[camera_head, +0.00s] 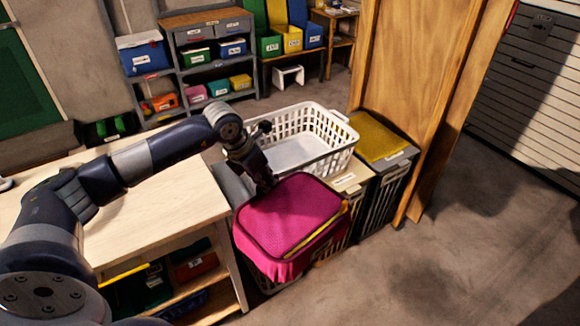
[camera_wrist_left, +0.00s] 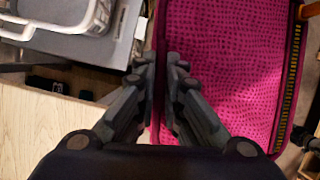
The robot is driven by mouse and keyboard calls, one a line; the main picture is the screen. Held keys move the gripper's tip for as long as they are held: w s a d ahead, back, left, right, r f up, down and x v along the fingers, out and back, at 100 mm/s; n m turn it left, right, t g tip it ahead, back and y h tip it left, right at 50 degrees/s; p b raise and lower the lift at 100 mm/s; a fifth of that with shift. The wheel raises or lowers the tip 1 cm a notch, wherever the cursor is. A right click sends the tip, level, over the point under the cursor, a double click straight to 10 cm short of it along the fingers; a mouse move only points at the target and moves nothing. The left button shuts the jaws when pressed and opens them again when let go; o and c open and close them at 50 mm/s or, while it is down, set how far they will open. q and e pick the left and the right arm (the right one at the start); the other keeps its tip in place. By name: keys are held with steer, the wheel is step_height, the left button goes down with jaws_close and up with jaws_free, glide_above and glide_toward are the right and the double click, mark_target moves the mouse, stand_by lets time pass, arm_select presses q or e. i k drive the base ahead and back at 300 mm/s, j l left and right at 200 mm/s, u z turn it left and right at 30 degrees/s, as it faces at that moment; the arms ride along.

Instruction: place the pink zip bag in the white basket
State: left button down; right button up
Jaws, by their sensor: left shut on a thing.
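The pink zip bag (camera_head: 290,215) is a flat magenta pouch with a dark edge and a yellow zip. In the head view it is at the centre, in front of the white basket (camera_head: 345,134). My left gripper (camera_head: 264,187) is shut on the bag's far left edge. In the left wrist view the gripper (camera_wrist_left: 161,95) has a finger on either side of the edge of the pink zip bag (camera_wrist_left: 235,75). The white basket is an open slatted one, and its visible inside looks empty. My right gripper is in neither view.
A light wooden table (camera_head: 165,215) stands at the left. Bins with grey and yellow lids (camera_head: 380,138) stand right of the basket, beside a tall wooden panel (camera_head: 425,80). Shelves with coloured boxes (camera_head: 205,60) line the back. Open floor (camera_head: 470,240) lies at the right.

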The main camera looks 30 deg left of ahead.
mark_target(290, 151)
steer(key=i+j, duration=1.2)
steer(key=i, duration=0.05)
